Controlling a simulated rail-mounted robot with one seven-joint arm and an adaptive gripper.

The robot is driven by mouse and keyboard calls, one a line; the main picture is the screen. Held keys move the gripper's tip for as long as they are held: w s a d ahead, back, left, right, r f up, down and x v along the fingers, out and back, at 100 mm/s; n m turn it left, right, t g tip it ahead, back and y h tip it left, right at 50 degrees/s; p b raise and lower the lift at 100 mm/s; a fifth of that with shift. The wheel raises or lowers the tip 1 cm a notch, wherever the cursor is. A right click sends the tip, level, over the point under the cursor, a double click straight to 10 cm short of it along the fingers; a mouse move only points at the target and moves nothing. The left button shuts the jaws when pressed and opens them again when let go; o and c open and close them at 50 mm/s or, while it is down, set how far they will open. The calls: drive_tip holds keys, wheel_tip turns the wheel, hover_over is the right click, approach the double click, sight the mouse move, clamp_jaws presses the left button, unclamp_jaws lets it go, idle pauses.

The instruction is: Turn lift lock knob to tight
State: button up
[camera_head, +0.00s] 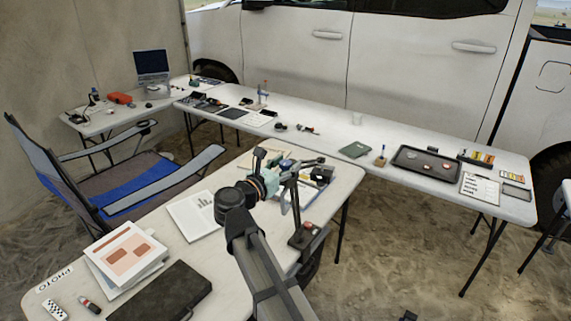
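My arm reaches up from the bottom of the view over the near table (180,225). My gripper (272,172) is at its far end, beside a dark upright stand (294,195) near the table's right edge. The gripper is small and overlaps dark and teal parts, so I cannot tell whether its fingers are open or touching anything. A dark block with a small reddish part (304,235) sits at the table edge below the stand. I cannot clearly pick out the lift lock knob; it may be hidden by the gripper or too small.
On the near table are printed sheets (125,252), a chart page (192,214) and a black case (160,296). A folding chair (120,185) stands at the left. A long table behind holds a dark tray (427,163). A white vehicle (390,65) stands behind it.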

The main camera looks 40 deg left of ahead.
drive_tip(key=shift+r, duration=0.15)
drive_tip(key=s, duration=1.2)
drive_tip(key=shift+d, duration=0.2)
